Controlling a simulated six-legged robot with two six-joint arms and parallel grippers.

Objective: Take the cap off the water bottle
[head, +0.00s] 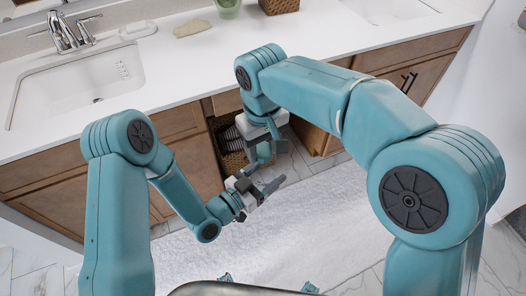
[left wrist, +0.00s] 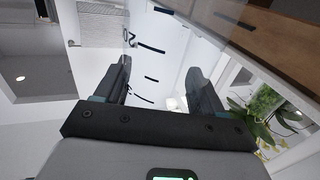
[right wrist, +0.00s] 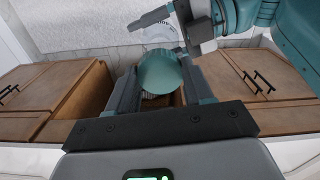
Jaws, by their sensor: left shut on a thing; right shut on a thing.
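The teal cap (right wrist: 160,73) of the water bottle sits between the fingers of my right gripper (right wrist: 160,85). In the head view the cap (head: 264,152) hangs under my right gripper (head: 264,143), which is shut on it. My left gripper (head: 263,184) is just below, its fingers spread around the clear bottle. In the left wrist view the see-through bottle wall (left wrist: 152,47) shows black scale marks between the fingers. The bottle's outline is hard to make out in the head view. I cannot tell whether cap and bottle still touch.
The white counter (head: 190,65) with a sink (head: 75,85) lies behind my arms. Wooden cabinets (head: 60,205) stand below it, with a wicker basket (head: 230,160) in an open bay. A white rug (head: 270,245) covers the floor in front.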

